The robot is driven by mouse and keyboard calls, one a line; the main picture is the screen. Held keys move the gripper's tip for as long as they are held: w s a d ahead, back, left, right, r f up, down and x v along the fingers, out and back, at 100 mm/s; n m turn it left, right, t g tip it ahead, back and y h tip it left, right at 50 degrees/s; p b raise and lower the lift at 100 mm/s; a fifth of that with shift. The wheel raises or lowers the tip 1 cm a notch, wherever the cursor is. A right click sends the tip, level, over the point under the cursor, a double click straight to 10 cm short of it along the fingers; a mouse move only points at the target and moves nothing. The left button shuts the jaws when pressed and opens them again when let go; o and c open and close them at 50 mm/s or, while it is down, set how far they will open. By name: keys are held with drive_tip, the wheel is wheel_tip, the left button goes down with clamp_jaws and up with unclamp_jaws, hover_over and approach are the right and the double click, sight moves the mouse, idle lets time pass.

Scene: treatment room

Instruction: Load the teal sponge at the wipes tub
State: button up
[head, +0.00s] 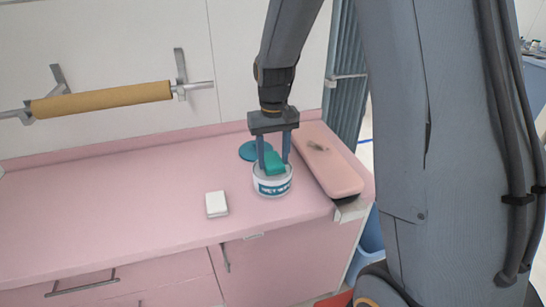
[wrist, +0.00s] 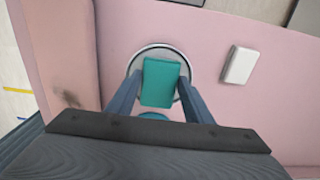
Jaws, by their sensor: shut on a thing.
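The teal sponge (head: 274,162) is between the two fingers of my gripper (head: 273,158), which is shut on it. It also shows in the wrist view (wrist: 161,82), held over the tub's round opening. The white wipes tub (head: 273,188) with a teal label stands upright on the pink counter, directly under my gripper. Its pale rim shows around the sponge in the wrist view (wrist: 158,46). I cannot tell whether the sponge's lower end is inside the tub or just above the rim.
A teal round lid (head: 249,151) lies behind the tub. A white block (head: 216,204) lies to its left. A long pink pad (head: 335,172) with a dark smudge (head: 317,146) is close on the right. The counter's left side (head: 100,200) is clear. A brown roll (head: 100,99) hangs on the wall.

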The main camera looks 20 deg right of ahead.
sight(273, 162)
drive_tip(key=shift+f, duration=0.6)
idle(2.1)
drive_tip(key=shift+r+p, duration=2.7)
drive_tip(key=shift+r, duration=0.9)
